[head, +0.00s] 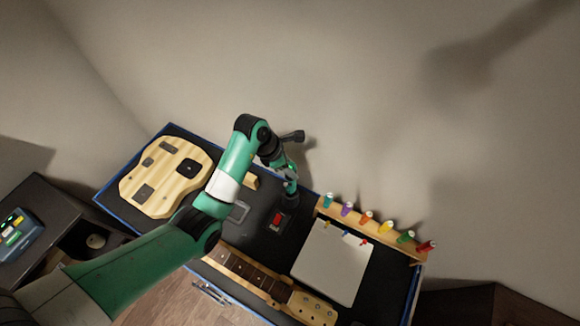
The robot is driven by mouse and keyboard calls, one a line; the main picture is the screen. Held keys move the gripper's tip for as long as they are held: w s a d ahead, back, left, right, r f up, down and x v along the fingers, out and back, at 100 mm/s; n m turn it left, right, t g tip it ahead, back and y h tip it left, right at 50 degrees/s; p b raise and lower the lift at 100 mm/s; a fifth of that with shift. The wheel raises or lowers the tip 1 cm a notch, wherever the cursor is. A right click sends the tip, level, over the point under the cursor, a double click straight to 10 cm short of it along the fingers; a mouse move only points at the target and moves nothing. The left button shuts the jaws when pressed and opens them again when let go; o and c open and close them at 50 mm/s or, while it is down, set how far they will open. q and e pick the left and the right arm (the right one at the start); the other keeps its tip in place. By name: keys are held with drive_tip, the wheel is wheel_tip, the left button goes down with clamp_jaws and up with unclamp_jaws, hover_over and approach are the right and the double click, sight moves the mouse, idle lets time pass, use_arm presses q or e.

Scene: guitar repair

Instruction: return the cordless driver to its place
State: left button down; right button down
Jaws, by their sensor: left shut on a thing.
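My left arm reaches in from the lower left over the workbench. My left gripper (283,166) is above the back edge of the bench and is shut on the cordless driver (291,187), a small dark and green tool. The gripper hides part of the driver, and I cannot tell whether the driver's lower end touches the bench. A small dark block with a red top (278,219) sits on the mat just in front of the driver; I cannot tell what it is. My right gripper is not in view.
A wooden guitar body (165,178) lies at the left of the bench (258,206). A guitar neck (250,272) lies along the front. A grey frame-like item (238,212) lies near my arm.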

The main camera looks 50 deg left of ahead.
use_arm(q)
drive_tip(key=shift+f+b, duration=0.9)
drive_tip(key=shift+f, duration=0.2)
drive_tip(key=shift+f+b, duration=1.5)
drive_tip(key=shift+f, duration=0.05)
drive_tip(key=shift+c, duration=1.5)
unclamp_jaws()
drive_tip(key=p+v, duration=0.4)
drive_tip(key=v, duration=0.7)
drive_tip(key=shift+r, duration=0.4)
